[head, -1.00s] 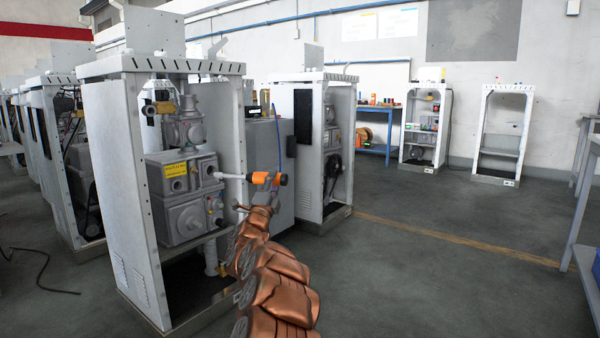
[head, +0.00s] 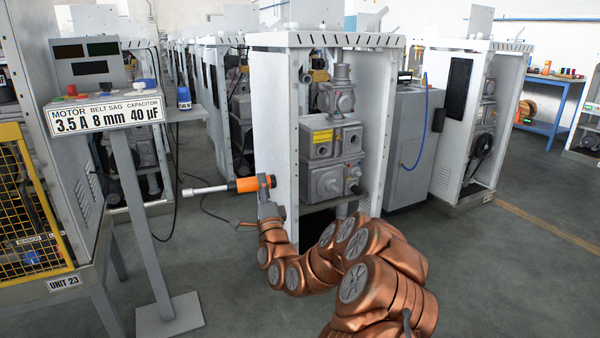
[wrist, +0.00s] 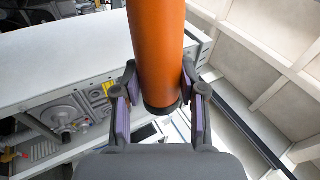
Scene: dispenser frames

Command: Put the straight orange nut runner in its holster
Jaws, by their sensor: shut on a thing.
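My gripper (head: 266,196) is shut on the orange nut runner (head: 247,184) and holds it in the air, roughly level. The tool's long silver shaft (head: 206,190) points left in the head view. In the wrist view the orange body (wrist: 157,45) stands between the two fingers (wrist: 158,100), and its dark end cap (wrist: 162,108) shows. The tool is in front of the left side of the open dispenser frame (head: 270,130), apart from it as far as I can tell. I cannot make out a holster in these views.
A stand with a sign (head: 105,115) reading motor, belt sag and capacitor values is at the left. A yellow mesh guard (head: 30,195) marked unit 23 is beside it. More dispenser frames (head: 475,120) stand behind. Floor (head: 215,285) is clear between stand and arm.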

